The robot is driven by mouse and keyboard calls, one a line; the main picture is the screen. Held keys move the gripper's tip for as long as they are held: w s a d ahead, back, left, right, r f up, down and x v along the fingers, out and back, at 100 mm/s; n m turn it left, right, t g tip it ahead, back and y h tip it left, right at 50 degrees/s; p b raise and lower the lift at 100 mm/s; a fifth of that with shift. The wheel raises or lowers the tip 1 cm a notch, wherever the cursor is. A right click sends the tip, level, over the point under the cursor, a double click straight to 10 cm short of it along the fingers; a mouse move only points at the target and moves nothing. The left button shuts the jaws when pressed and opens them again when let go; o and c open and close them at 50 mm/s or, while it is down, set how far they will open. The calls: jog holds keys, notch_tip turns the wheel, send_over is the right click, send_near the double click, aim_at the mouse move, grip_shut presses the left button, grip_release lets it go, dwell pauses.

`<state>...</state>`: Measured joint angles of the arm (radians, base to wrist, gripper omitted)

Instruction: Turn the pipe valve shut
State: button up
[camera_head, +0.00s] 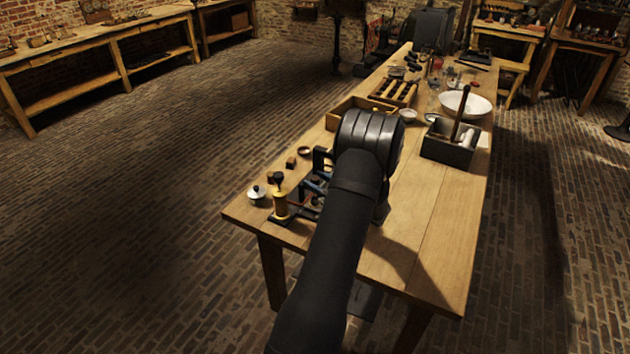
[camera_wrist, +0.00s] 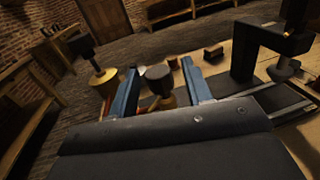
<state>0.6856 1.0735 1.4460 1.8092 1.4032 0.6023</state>
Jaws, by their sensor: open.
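My gripper (camera_wrist: 160,67) is open, its two blue fingers apart in the wrist view. A dark round knob on a brass-coloured body (camera_wrist: 160,81) shows between the fingers; I cannot tell if they touch it. It may be the pipe valve, but no pipe shows clearly. To its left stands a yellow, brass-like piece with a black top (camera_wrist: 103,78), seen in the head view as a yellow spool (camera_head: 281,206) on a dark base. In the head view my arm hides most of the gripper and what is under it.
A black bracket (camera_wrist: 264,40) stands right of the fingers. A small lidded pot (camera_head: 257,197) is near the table's left edge. Small brown blocks (camera_wrist: 214,53) lie beyond. A dark box (camera_head: 447,151) and a white bowl (camera_head: 466,104) stand farther back. The table's (camera_head: 437,235) front right is clear.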

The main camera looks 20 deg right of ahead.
jog(key=shift+w+a, duration=0.3)
jog(key=shift+w, duration=0.1)
jog(key=shift+c, duration=0.3)
jog(key=c, duration=0.9)
jog(key=shift+n+g+y, duration=0.4)
jog(key=shift+y, duration=0.1)
jog(key=n+g+y, duration=0.3)
jog(key=shift+n+g+y, duration=0.3)
jog(key=shift+g+y, duration=0.1)
jog(key=shift+n+g+y, duration=0.7)
jog(key=shift+n+g, duration=0.4)
jog(key=shift+g, duration=0.55)
jog(key=shift+n+g+y, duration=0.7)
jog(key=shift+n+g, duration=0.4)
jog(key=shift+g, duration=0.85)
